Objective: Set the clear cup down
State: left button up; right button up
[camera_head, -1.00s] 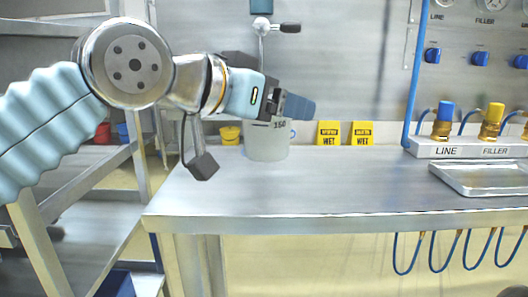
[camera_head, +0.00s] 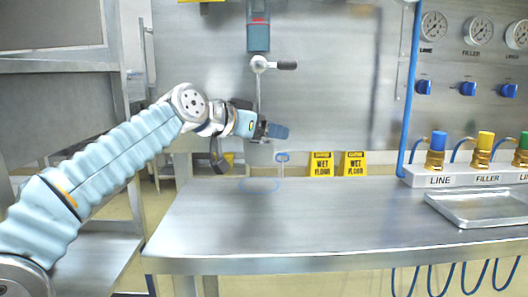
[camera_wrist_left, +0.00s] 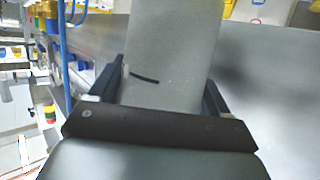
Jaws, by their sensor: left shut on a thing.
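The clear cup (camera_wrist_left: 165,50) fills the middle of the left wrist view as a pale see-through wall with a dark curved mark, between my two dark fingers. In the head view my left gripper (camera_head: 273,131) is at the back left of the steel table. Below it the cup shows only faintly, with a bluish base ring (camera_head: 261,185) near the table's back edge. My left gripper is shut on the cup. I cannot tell whether the base touches the table. My right gripper is not in view.
The steel table (camera_head: 330,215) is clear in the middle and front. Two yellow wet floor signs (camera_head: 337,164) show behind its back edge. A metal tray (camera_head: 480,209) and a valve block (camera_head: 467,176) are at the right. A shelf rack (camera_head: 60,140) stands left.

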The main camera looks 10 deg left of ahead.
aim_at(263, 152)
pick_arm(q)
notch_tip(263, 152, down, 5)
jog(key=shift+r+b, duration=0.1)
jog(key=shift+b, duration=0.65)
jog(key=shift+w+f, duration=0.15)
jog(key=shift+f, duration=0.15)
jog(key=shift+f, duration=0.3)
jog(key=o, duration=1)
jog(key=shift+r, duration=0.15)
jog(key=shift+c, duration=0.2)
jog(key=shift+r, duration=0.1)
jog(key=shift+a+r, duration=0.1)
jog(key=shift+a, duration=0.05)
jog(key=b+v, duration=0.1)
jog(key=v, duration=1.1)
jog(key=shift+b, duration=0.35)
